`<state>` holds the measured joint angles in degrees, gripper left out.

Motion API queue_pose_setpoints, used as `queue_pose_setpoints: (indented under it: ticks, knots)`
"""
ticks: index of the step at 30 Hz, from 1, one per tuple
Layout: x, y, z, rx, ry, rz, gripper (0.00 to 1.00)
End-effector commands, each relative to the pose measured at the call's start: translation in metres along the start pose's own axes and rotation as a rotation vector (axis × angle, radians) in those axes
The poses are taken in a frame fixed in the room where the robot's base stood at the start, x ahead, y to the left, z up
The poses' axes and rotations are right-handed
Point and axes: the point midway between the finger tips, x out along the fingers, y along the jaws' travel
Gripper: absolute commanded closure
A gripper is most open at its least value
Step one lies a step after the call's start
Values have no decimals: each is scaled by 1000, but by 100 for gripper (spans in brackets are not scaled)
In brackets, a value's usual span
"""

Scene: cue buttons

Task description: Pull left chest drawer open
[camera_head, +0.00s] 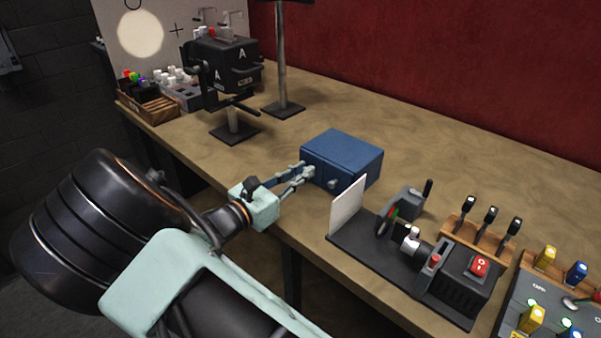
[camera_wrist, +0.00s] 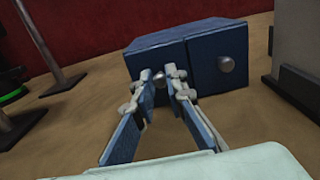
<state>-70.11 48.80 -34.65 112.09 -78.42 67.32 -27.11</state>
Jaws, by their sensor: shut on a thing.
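A small blue chest (camera_head: 342,155) with two drawers side by side stands near the front edge of the table. It also shows in the wrist view (camera_wrist: 205,45). My gripper (camera_head: 307,172) reaches its left drawer from the front. In the wrist view my gripper (camera_wrist: 161,84) is shut on the left drawer's round metal knob (camera_wrist: 158,77), one finger on each side. The fingers hide much of the left drawer's front, and no gap shows clearly around it. The right drawer's knob (camera_wrist: 226,64) is free, and that drawer looks closed.
A black device with a white panel (camera_head: 347,206) stands close to the right of the chest. Black tools (camera_head: 490,217) and a button panel (camera_head: 550,303) lie farther right. A black box on a stand (camera_head: 224,72) is behind left. The table (camera_head: 420,140) behind the chest is clear.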

Motion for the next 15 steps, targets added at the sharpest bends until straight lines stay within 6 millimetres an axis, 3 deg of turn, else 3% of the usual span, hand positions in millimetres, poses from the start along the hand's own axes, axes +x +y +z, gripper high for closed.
queue_pose_setpoints:
  ticks: [4,7,15]
  knots:
    - [-1,0,0,0,0,1,100]
    - [-13,2,2,0,1,4,100]
    - [-76,2,3,-1,1,5,100]
